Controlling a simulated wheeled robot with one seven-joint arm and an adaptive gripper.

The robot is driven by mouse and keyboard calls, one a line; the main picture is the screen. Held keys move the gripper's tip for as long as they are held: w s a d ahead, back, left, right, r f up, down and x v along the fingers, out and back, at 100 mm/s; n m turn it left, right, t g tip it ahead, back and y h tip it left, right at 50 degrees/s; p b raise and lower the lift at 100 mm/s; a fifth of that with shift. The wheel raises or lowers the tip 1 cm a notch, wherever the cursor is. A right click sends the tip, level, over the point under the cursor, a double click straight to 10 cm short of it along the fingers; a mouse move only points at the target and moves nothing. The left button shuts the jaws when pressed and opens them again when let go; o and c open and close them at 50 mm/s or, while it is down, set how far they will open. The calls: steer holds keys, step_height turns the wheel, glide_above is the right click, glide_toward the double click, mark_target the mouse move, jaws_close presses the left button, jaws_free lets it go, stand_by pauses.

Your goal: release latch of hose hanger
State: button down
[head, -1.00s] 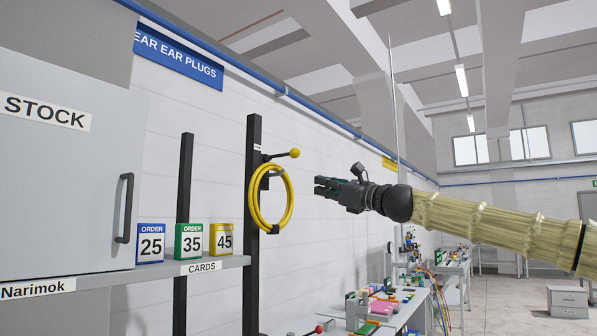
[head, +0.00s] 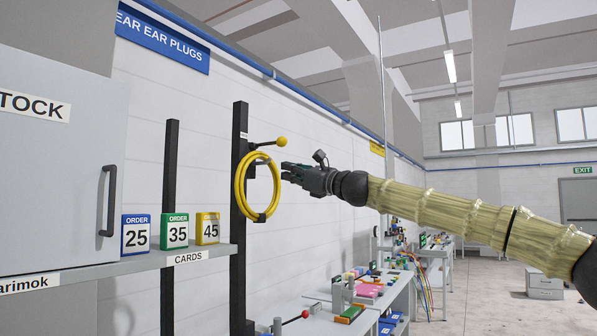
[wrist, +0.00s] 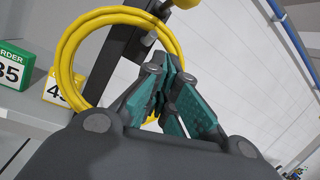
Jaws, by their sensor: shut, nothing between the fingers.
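The hose hanger is on a black upright post (head: 239,190). A coiled yellow hose (head: 239,187) hangs on it. A latch lever with a yellow ball knob (head: 282,141) sticks out to the right above the coil. My gripper (head: 284,172) is shut and empty, just right of the coil's upper right side and below the knob. In the wrist view the shut teal fingers (wrist: 170,75) overlap the coil (wrist: 69,62) in the picture. The knob (wrist: 186,3) is cut off at the top edge there. Whether the fingers touch the hose cannot be told.
A grey cabinet (head: 60,170) and a shelf (head: 130,262) with order cards stand left of the post. A workbench (head: 395,300) with loose items lies below and behind my arm. The wall runs behind the post; open floor is at right.

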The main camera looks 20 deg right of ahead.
mark_target(269, 144)
steer(key=shift+w+a+r+p, duration=0.1)
steer(key=shift+a+r+p, duration=0.15)
steer(key=shift+r+p, duration=0.35)
steer(key=shift+w+a+r+p, duration=0.1)
steer(key=shift+a+r+p, duration=0.15)
steer(key=shift+r+p, duration=0.35)
steer(key=shift+w+a+r+p, duration=0.1)
steer(key=shift+a+r+p, duration=0.15)
steer(key=shift+r+p, duration=0.35)
steer(key=shift+s+d+r, duration=0.1)
steer(key=shift+s+r, duration=0.05)
steer(key=shift+r, duration=0.05)
steer(key=shift+r, duration=0.1)
